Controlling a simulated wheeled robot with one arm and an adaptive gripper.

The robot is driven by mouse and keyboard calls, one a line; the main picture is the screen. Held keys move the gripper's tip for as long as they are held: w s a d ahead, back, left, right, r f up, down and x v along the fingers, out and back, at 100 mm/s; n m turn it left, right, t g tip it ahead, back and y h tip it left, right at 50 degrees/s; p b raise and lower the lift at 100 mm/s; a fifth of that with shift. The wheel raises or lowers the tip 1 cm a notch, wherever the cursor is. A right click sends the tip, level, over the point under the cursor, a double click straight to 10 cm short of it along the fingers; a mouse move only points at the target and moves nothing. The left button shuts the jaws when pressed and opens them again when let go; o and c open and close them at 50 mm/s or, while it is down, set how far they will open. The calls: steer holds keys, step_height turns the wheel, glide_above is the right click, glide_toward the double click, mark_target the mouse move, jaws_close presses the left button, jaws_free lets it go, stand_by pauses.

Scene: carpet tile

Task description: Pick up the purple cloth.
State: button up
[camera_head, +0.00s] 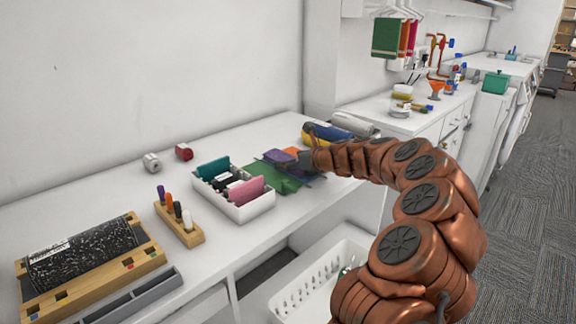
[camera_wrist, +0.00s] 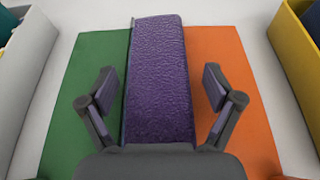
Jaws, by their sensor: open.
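The purple cloth (camera_wrist: 158,75) is a long folded strip with a rough texture. In the wrist view it lies on a green sheet (camera_wrist: 85,95) and an orange sheet (camera_wrist: 245,75), covering the line where they meet. In the head view the purple cloth (camera_head: 279,156) shows on the white counter, partly hidden by my gripper. My gripper (camera_wrist: 158,83) is open and empty in the wrist view, one finger on each side of the cloth. It also shows in the head view (camera_head: 306,162), low over the cloth. I cannot tell whether the fingers touch it.
A white divided tray (camera_head: 243,212) stands left of the green sheet. A blue and yellow box (camera_head: 327,134) stands behind my gripper; a yellow wall (camera_wrist: 298,40) shows close on the right in the wrist view. A wooden pen holder (camera_head: 180,228) is further left.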

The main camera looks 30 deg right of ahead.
steer(key=c, duration=1.2)
steer(key=shift+c, duration=0.3)
